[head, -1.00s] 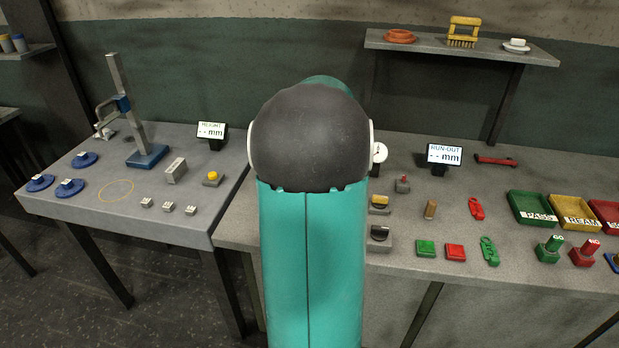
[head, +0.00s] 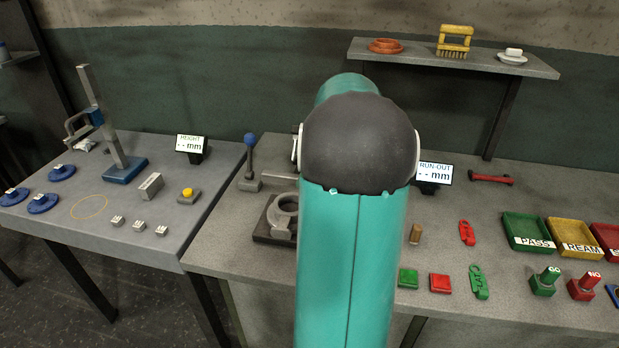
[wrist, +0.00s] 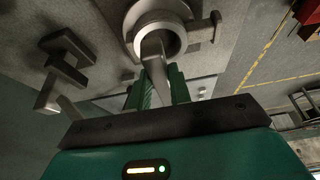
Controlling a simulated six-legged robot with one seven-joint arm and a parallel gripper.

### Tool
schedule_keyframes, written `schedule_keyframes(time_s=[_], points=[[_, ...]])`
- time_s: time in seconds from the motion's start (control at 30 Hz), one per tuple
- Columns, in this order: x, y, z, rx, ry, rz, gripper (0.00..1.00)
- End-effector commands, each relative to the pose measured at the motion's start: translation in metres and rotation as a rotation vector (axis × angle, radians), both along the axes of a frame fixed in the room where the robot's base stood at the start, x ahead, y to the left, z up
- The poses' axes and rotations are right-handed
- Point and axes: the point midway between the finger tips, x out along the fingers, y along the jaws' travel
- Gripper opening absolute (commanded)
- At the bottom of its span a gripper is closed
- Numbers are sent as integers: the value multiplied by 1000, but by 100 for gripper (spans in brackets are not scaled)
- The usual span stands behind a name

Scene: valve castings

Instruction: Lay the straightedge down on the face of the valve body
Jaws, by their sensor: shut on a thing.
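The valve body (wrist: 178,12) is a round grey casting with an open bore, at the top of the wrist view. In the head view a grey ring-shaped casting (head: 283,212), partly behind my arm, sits on a dark base and looks like the same valve body. My gripper (wrist: 160,88) has its green fingers shut on the straightedge (wrist: 155,62), a pale grey metal bar. The bar reaches from the fingers toward the bore and overlaps it in the picture. I cannot tell whether it touches the casting. In the head view my arm hides the gripper and straightedge.
A blue-knobbed lever stand (head: 250,165) rises behind the casting. A run-out display (head: 434,175), green and red blocks, gauges and PASS and REAM trays (head: 525,233) are to the right. The left table (head: 160,248) holds a height gauge. A gap separates the tables.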

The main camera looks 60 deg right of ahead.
Motion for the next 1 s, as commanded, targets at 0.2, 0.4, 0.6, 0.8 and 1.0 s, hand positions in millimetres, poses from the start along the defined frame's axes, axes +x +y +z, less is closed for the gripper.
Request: schedule_keyframes(time_s=[0.2, 0.4, 0.6, 0.8, 1.0], points=[[4, 7, 3, -1, -1, 27, 0], [4, 9, 3, 0, -1, 26, 0], [4, 10, -1, 1, -2, 25, 0], [4, 10, -18, 1, -2, 25, 0], [4, 10, -38, 2, -1, 25, 0]])
